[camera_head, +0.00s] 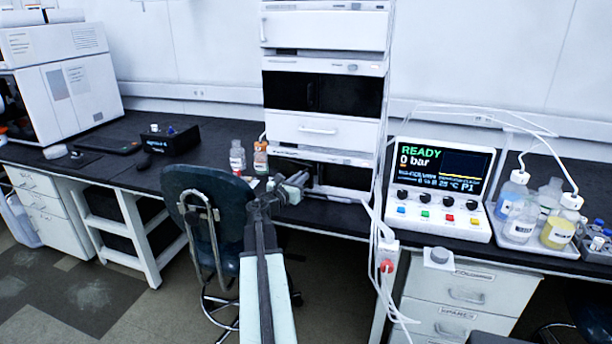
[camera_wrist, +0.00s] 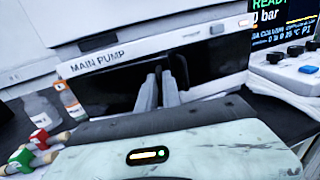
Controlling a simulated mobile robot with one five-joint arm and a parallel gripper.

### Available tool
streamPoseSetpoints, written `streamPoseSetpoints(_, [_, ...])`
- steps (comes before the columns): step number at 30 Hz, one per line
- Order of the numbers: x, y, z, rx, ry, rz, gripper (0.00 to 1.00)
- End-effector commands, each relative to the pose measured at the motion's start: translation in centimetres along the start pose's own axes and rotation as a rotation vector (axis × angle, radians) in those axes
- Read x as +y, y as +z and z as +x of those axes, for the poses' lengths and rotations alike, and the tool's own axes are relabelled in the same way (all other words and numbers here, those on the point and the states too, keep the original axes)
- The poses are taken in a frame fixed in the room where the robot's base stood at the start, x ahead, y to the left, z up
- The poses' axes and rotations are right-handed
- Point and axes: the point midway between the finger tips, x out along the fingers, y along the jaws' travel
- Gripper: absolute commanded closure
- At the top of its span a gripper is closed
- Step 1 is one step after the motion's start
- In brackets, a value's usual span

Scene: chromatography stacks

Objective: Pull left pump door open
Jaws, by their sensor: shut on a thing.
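The main pump (camera_wrist: 97,62) is a white module with a dark front, low in the stack; it also shows in the head view (camera_head: 338,156). The left pump door (camera_wrist: 115,85) is the dark panel left of the middle. My gripper (camera_wrist: 160,72) has its two grey fingers close together at the middle of that front, shut on the left door handle (camera_wrist: 158,78), a dark upright bar mostly hidden between them. A second dark handle shows just right of the fingers. In the head view my gripper (camera_head: 300,180) reaches the pump's left part. I cannot tell whether the door is ajar.
Two bottles (camera_head: 238,158) stand on the bench left of the pump. A dark chair (camera_head: 205,195) stands left of my arm. A control unit with a screen (camera_head: 440,185) and a bottle tray (camera_head: 545,240) are on the right.

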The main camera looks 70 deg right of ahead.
Motion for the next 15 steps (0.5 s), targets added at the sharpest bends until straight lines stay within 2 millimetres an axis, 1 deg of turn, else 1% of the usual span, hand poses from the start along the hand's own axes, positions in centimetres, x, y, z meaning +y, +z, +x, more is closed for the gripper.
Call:
streamPoseSetpoints(1, [0.35,0.01,-0.62,0.000,0.007,-0.001,1.00])
streamPoseSetpoints(2, [0.44,0.01,-0.71,0.000,0.007,-0.002,1.00])
streamPoseSetpoints(8, [0.72,0.04,-0.66,-0.001,0.012,-0.003,1.00])
streamPoseSetpoints(9, [0.77,0.04,-0.66,-0.001,0.013,-0.003,0.88])
streamPoseSetpoints(11, [0.82,0.05,-0.67,-0.001,0.015,-0.004,0.71])
streamPoseSetpoints(12, [0.81,0.05,-0.67,-0.001,0.014,-0.004,0.70])
streamPoseSetpoints(15, [0.76,0.04,-0.66,-0.001,0.013,-0.003,0.70])
